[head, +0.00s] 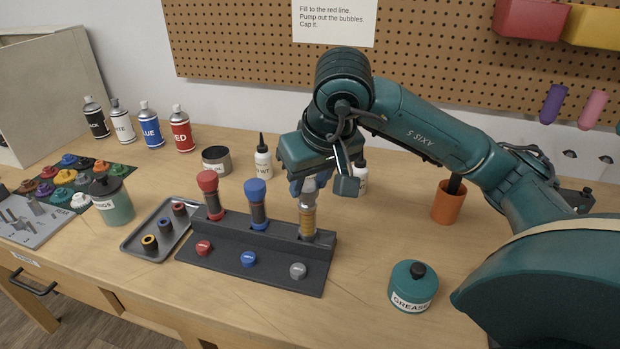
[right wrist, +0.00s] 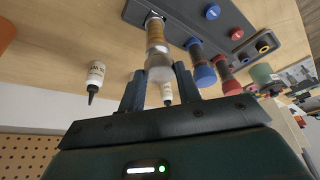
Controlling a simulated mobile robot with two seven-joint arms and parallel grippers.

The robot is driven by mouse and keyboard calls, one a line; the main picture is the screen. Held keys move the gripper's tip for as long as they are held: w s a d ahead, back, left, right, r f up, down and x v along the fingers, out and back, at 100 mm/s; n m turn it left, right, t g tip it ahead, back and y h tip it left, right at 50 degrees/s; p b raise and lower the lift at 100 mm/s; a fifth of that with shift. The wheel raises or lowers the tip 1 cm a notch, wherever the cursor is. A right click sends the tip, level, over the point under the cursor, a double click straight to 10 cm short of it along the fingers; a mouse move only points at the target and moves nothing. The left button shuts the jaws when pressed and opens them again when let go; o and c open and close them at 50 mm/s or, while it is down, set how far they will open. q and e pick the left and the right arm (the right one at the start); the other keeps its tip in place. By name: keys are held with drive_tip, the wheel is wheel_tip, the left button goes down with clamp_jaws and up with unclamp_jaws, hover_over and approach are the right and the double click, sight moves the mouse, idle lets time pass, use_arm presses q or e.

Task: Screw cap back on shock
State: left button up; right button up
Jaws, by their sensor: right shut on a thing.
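The shock (head: 308,222) with an amber body stands upright in the right-hand place of a dark stand (head: 215,262). A grey cap (head: 309,184) is at its top; it also shows in the right wrist view (right wrist: 159,68). My right gripper (right wrist: 159,71) comes from above and is shut on the grey cap, one finger on each side. I cannot tell whether the cap's threads are engaged. A red-topped shock (head: 210,193) and a blue-topped shock (head: 257,202) stand to the left in the same stand. My left gripper is not in view.
A white dropper bottle (head: 262,162) and a grey tin (head: 216,160) stand behind the stand. A tray with small rings (head: 160,228) is left of it. A green grease jar (head: 413,288) and orange cup (head: 447,204) are to the right. The table between is clear.

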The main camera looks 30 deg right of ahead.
drive_tip(key=shift+f+b, duration=0.7)
drive_tip(key=shift+b, duration=0.05)
drive_tip(key=shift+a+m+h, duration=0.1)
drive_tip(key=shift+m+h, duration=0.2)
drive_tip(key=shift+m, duration=0.4)
drive_tip(key=shift+m+h, duration=0.5)
drive_tip(key=shift+m, duration=0.9)
drive_tip(key=shift+p, duration=0.3)
drive_tip(key=shift+w+a+r+m+g+p, duration=0.1)
drive_tip(key=shift+r+m+g+p, duration=0.2)
drive_tip(key=shift+m+p, duration=0.4)
drive_tip(key=shift+m+g+h+p, duration=0.3)
drive_tip(key=shift+m+h+p, duration=0.2)
drive_tip(key=shift+m+p, duration=0.5)
drive_tip(key=shift+a+f+m+p, duration=0.1)
drive_tip(key=shift+f+m+p, duration=0.1)
drive_tip(key=shift+m+p, duration=0.15)
drive_tip(key=shift+f, duration=0.1)
